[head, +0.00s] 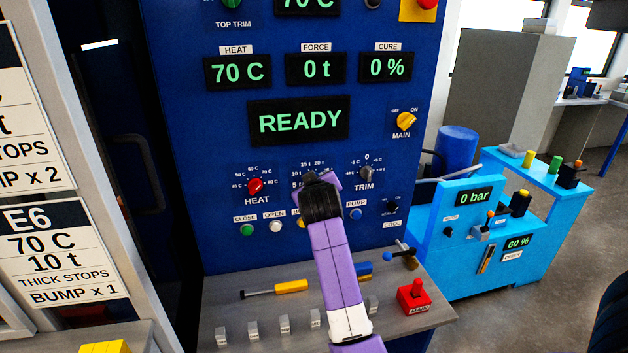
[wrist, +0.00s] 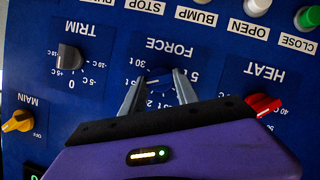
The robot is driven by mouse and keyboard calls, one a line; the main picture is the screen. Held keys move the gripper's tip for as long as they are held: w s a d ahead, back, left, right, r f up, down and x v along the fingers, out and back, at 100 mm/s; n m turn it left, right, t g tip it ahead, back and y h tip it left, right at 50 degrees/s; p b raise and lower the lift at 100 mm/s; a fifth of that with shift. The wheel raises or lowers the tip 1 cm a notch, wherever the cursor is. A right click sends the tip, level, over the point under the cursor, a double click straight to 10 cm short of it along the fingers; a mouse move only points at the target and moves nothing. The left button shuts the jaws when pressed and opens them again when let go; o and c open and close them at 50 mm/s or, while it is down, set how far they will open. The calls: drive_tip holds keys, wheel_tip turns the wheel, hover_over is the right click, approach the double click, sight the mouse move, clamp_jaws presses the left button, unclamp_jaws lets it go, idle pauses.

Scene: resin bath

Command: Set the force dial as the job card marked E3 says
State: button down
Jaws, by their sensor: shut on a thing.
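My gripper (head: 320,192) reaches the blue press panel and covers most of the force dial in the head view. In the wrist view, which is upside down, my gripper (wrist: 157,76) is shut on the force dial (wrist: 156,85), with a finger on each side. The dial's pointer is hard to make out. The force display (head: 315,68) reads 0 t. No card marked E3 is readable. A card marked E6 (head: 62,255) shows 70 C, 10 t, thick stops, bump x 1. A card above it (head: 30,120) is cut off, its name out of view.
The red heat knob (head: 255,186) and grey trim knob (head: 366,173) flank the force dial. Push buttons, including green close (head: 247,230), sit below. The grey shelf (head: 225,335) holds a yellow-handled tool (head: 290,287) and a red block (head: 413,297). The main display (head: 298,120) reads READY.

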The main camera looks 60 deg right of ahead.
drive_tip(key=shift+s+f, duration=0.1)
drive_tip(key=shift+f, duration=0.05)
idle(0.3)
drive_tip(key=c, duration=0.9)
unclamp_jaws()
drive_tip(key=shift+d, duration=0.1)
drive_tip(key=b+v, duration=0.1)
drive_tip(key=v, duration=0.7)
drive_tip(key=shift+d, duration=0.1)
drive_tip(key=shift+m, duration=0.3)
